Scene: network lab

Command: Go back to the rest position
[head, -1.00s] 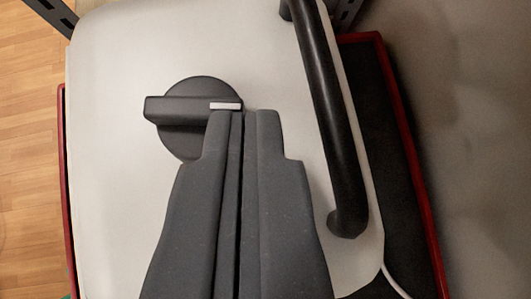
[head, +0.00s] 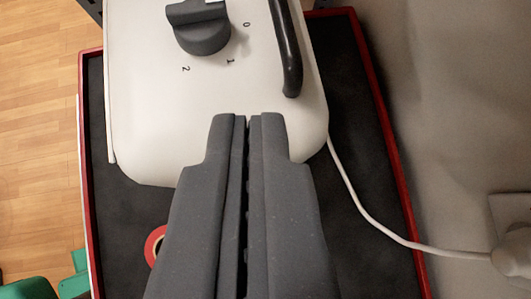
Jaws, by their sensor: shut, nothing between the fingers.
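My gripper (head: 248,118) is shut and empty. Its dark fingers point up the picture, over the lower edge of a white appliance (head: 150,110). A dark grey rotary knob (head: 203,32) sits on the appliance at the top, with the marks 0, 1 and 2 beside it. The gripper is apart from the knob, below it in the picture. A black handle (head: 289,50) runs along the appliance's right side; its upper end is out of view.
The appliance stands on a black surface with a red rim (head: 387,135). A white cable (head: 362,208) runs to a plug (head: 512,250) at the right. A red ring-shaped thing (head: 153,246) lies partly behind my gripper. Green objects (head: 28,288) show at lower left, by the wooden floor (head: 38,130).

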